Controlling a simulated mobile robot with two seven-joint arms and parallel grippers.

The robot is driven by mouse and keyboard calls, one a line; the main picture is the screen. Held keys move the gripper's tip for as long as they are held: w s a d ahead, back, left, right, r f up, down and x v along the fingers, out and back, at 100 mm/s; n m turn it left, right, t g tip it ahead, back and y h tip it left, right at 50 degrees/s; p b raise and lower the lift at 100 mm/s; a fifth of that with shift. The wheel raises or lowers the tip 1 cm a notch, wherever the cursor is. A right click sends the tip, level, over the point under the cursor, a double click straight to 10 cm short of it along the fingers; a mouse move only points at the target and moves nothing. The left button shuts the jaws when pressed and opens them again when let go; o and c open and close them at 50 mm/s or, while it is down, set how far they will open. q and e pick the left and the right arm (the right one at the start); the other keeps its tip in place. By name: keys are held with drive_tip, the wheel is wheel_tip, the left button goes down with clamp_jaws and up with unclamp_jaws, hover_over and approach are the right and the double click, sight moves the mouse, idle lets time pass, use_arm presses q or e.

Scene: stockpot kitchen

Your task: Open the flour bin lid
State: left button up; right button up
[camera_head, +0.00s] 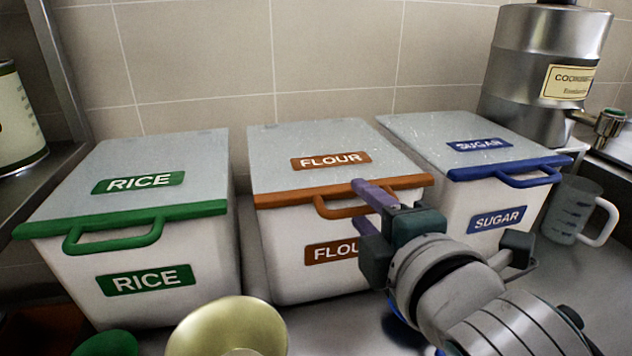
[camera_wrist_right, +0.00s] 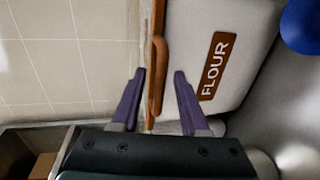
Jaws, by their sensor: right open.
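The flour bin (camera_head: 290,236) stands in the middle of the counter, white with a grey lid (camera_head: 300,138) and a brown-orange front rim. Its lid lies shut, and a brown handle (camera_head: 333,210) sticks out at the front. My right gripper (camera_head: 362,205) is at the right part of this handle. In the right wrist view its purple fingers (camera_wrist_right: 160,88) are open, one on each side of the handle (camera_wrist_right: 159,65), with gaps visible. Whether a finger touches the handle I cannot tell. My left gripper is not in view.
The rice bin (camera_head: 160,255) with green trim is at left, and the sugar bin (camera_head: 490,195) with blue trim at right, both shut. A yellowish bowl (camera_head: 228,325) is in front. A measuring jug (camera_head: 572,212) and a steel dispenser (camera_head: 540,75) stand at right. A tiled wall is behind.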

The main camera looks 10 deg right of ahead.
clamp_jaws()
idle(0.4)
idle(1.1)
